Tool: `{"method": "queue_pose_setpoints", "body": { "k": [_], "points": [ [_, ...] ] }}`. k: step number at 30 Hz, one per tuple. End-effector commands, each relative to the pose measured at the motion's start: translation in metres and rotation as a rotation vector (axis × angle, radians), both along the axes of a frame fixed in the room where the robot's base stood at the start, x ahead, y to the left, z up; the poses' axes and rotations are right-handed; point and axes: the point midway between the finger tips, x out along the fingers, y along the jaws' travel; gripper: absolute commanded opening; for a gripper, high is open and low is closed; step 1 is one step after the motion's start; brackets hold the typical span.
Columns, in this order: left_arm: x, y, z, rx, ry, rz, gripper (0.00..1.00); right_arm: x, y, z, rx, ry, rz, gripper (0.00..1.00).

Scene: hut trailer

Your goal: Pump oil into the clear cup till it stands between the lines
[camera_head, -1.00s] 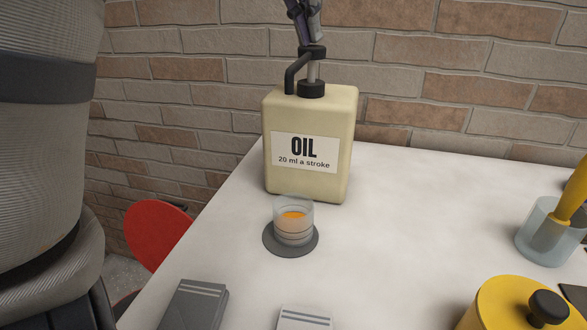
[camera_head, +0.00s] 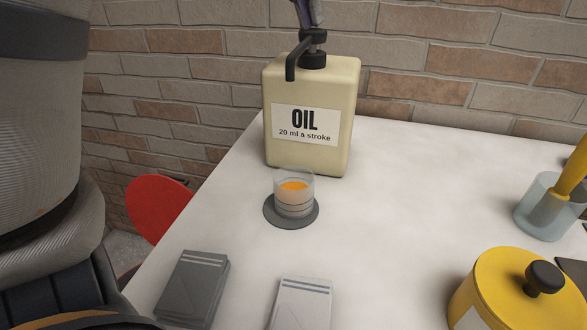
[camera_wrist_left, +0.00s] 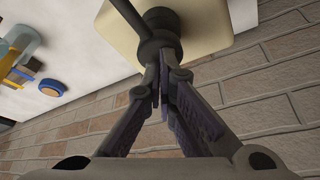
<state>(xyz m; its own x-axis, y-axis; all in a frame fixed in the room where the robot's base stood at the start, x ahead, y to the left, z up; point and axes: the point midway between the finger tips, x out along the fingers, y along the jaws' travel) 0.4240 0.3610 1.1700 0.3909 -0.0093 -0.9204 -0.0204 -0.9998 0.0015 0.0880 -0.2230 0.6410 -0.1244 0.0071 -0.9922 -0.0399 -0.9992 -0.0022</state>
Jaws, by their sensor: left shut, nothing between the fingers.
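The cream oil bottle (camera_head: 340,100), labelled "20 ml a stroke", stands at the back of the table. Its dark pump head (camera_head: 312,37) is pressed low, close to the collar, with the spout bent down on the left. My left gripper (camera_head: 308,20) is shut and empty, its tips on top of the pump head; they also show in the left wrist view (camera_wrist_left: 163,98). The clear cup (camera_head: 294,195) stands upright on a dark round mat (camera_head: 273,215) in front of the bottle. Orange oil is inside; its level against the dark lines is hard to tell. My right gripper is out of view.
Grey cards (camera_head: 190,290) and pale cards (camera_head: 302,303) lie at the front. A yellow lidded pot (camera_head: 495,280) and a glass (camera_head: 535,215) holding a yellow-handled tool stand at the right. A red round seat (camera_head: 157,215) is left of the table; a brick wall is behind.

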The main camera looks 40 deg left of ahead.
Motion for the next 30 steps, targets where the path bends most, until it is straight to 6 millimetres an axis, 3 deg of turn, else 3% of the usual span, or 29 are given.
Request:
{"method": "queue_pose_setpoints", "body": {
  "k": [16, 30],
  "points": [
    [0.0, 0.0, 0.042, 0.0, -0.001, 0.0, 0.0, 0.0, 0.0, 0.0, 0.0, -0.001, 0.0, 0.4],
    [0.0, 0.0, 0.045, 0.001, -0.001, 0.0, 0.0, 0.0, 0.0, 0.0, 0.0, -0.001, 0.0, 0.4]
  ]
}}
